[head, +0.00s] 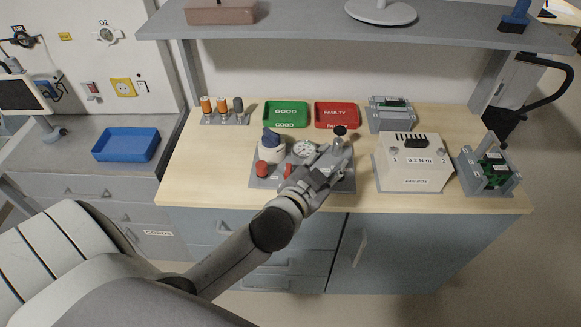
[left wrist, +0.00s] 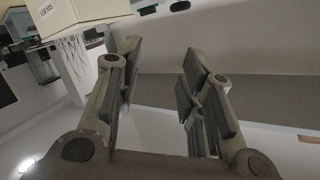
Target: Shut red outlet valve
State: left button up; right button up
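A grey plate rig (head: 345,184) stands on the bench with a blue-capped white part (head: 270,142), a round gauge (head: 305,149) and a dark-topped knob (head: 339,131). A red knob (head: 262,168) shows at its front left. A second red part (head: 288,170) sits close to my left gripper and is partly hidden by it; I cannot tell which is the outlet valve or how it is turned. My left gripper (head: 333,160) is over the rig's right half. In the left wrist view its fingers (left wrist: 160,52) are apart with nothing between them. My right gripper is out of view.
A white 0.2 N m box (head: 412,172) stands right of the rig, with a green-board fixture (head: 490,170) beyond. Green (head: 286,113) and red (head: 337,114) trays lie behind. A shelf (head: 350,36) overhangs the back. Bare wood (head: 205,165) lies left.

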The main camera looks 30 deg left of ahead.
pick_arm(q)
jog(key=w+d+r+m+t+h, duration=0.4)
jog(key=d+r+m+h, duration=0.55)
jog(key=r, duration=0.35)
jog(key=s+d+r+m+g+h, duration=0.1)
jog(key=d+r+m+g+h, duration=0.1)
jog(key=d+m+g+h, duration=0.4)
jog(key=m+g+y, duration=1.1)
jog(key=g+y, duration=0.3)
jog(key=y, duration=0.1)
send_over(288, 170)
notch_tip(288, 170, down, 15)
notch_tip(288, 170, down, 10)
jog(key=p, duration=0.3)
jog(key=shift+s+r, duration=0.15)
jog(key=shift+r, duration=0.1)
jog(key=shift+f, duration=0.55)
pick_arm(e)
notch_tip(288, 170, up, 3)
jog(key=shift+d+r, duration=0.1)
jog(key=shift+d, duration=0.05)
